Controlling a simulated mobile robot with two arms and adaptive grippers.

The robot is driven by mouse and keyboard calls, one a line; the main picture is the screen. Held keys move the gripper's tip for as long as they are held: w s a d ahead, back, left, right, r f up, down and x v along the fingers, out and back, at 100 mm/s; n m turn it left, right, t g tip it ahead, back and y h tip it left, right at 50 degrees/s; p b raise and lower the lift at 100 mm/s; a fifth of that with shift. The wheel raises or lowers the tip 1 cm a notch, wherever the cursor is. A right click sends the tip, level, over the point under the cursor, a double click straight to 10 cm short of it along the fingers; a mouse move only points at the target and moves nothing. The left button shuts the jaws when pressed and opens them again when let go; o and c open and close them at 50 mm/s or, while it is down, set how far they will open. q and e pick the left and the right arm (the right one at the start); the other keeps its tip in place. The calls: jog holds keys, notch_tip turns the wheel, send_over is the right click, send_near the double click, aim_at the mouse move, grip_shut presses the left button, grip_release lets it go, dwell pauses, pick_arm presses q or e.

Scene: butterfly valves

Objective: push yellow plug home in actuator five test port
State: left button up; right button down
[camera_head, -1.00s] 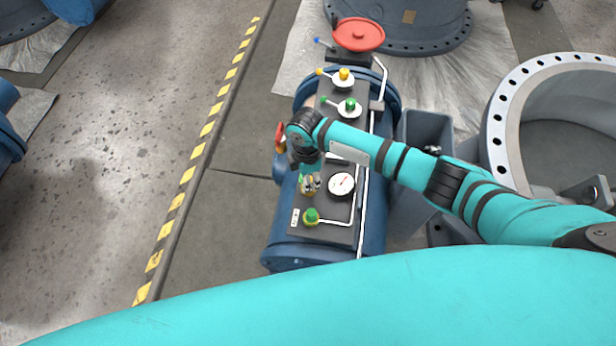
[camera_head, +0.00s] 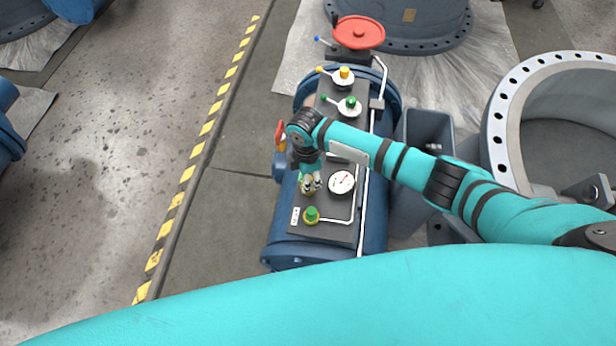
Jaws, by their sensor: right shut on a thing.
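My right gripper (camera_head: 311,184) points down at the dark top panel of the blue actuator (camera_head: 281,228), left of the white gauge. It is shut on a small yellowish piece, apparently the yellow plug (camera_head: 308,192), most of which the fingers hide. The plug and fingertips are at or very near the panel. The port under them is hidden, so I cannot tell how deep the plug sits. My left gripper is not in view.
A white gauge (camera_head: 341,183) stands close right of the gripper. A green-topped fitting (camera_head: 311,215) with a white pipe is just in front. Behind are green (camera_head: 350,103) and yellow (camera_head: 345,72) knobs and a red handwheel (camera_head: 358,32). A grey bin (camera_head: 425,130) stands right.

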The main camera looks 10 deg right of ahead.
jog(key=c, duration=0.5)
grip_release()
jog(key=shift+c, duration=0.2)
jog(key=shift+r+p, duration=3.75)
jog(key=shift+p, duration=0.2)
jog(key=shift+s+f, duration=0.1)
